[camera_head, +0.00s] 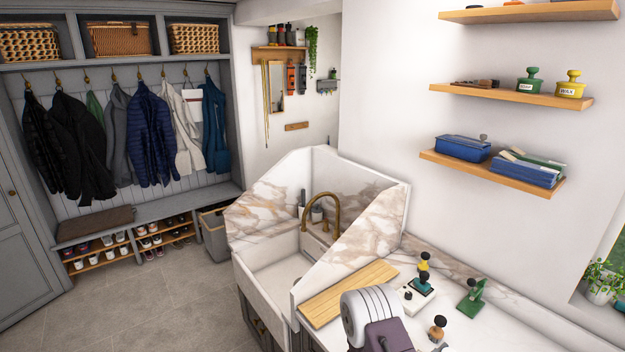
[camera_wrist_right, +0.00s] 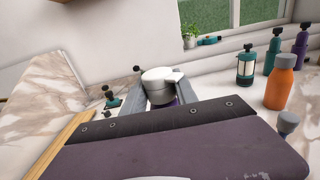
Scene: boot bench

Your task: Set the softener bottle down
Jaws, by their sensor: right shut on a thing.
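The softener bottle (camera_wrist_right: 160,82), with a white cap and a little purple below it, is in the middle of the right wrist view. My right gripper (camera_wrist_right: 166,92) is shut on it, with one grey finger on each side. The purple and dark wrist cover hides the lower part of the bottle, so I cannot tell whether its base touches the counter (camera_wrist_right: 222,76). In the head view my right arm is at the bottom and hides its gripper and the bottle. My left gripper is in neither view.
In the head view, stampers (camera_head: 418,288), a green press (camera_head: 472,297) and a wooden board (camera_head: 347,292) are on the counter beside the sink (camera_head: 275,272).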

